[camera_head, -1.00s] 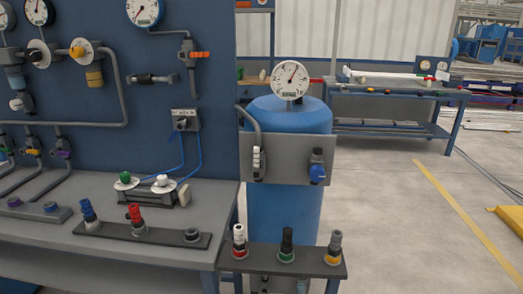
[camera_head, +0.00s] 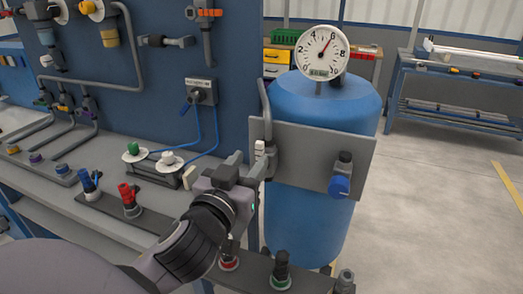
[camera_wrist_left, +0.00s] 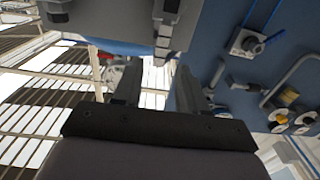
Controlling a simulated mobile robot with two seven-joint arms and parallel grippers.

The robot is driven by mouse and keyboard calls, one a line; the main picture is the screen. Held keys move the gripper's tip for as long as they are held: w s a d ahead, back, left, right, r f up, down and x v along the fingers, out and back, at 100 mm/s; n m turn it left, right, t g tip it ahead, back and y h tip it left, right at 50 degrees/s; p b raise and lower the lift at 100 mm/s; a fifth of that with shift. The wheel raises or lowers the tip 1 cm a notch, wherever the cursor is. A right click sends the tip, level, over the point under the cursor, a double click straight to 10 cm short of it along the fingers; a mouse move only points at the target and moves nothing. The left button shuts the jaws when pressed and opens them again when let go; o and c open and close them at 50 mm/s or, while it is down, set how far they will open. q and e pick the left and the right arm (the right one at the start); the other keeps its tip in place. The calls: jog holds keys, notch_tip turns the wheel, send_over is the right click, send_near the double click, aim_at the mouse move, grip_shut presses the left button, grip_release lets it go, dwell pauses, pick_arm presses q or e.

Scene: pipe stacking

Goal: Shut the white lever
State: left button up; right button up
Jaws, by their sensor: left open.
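The white lever (camera_head: 260,149) is on a valve at the left side of the grey plate (camera_head: 310,150), which is fixed to the front of the blue tank (camera_head: 318,225). My left gripper (camera_head: 248,166) is open, with its fingers just below and beside the white lever; I cannot tell whether they touch it. My right gripper is not in view.
A blue-handled valve (camera_head: 341,186) is at the plate's right side. A gauge (camera_head: 322,52) tops the tank. Red (camera_head: 130,198) and blue (camera_head: 90,186) connectors stand on the bench to the left. A green-ringed connector (camera_head: 281,272) stands in front of the tank. Floor at right is clear.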

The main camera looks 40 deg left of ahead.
aim_at(258, 151)
pick_arm(q)
jog(key=w+b, duration=0.1)
jog(key=b, duration=0.1)
jog(key=shift+w+a+f+b, duration=0.2)
jog(key=shift+b, duration=0.1)
jog(key=x, duration=0.2)
jog(key=p+x, duration=0.1)
jog(key=shift+w+r, duration=0.25)
jog(key=shift+w+a+f, duration=0.1)
jog(key=shift+w+a, duration=0.1)
jog(key=shift+w, duration=0.45)
grip_shut()
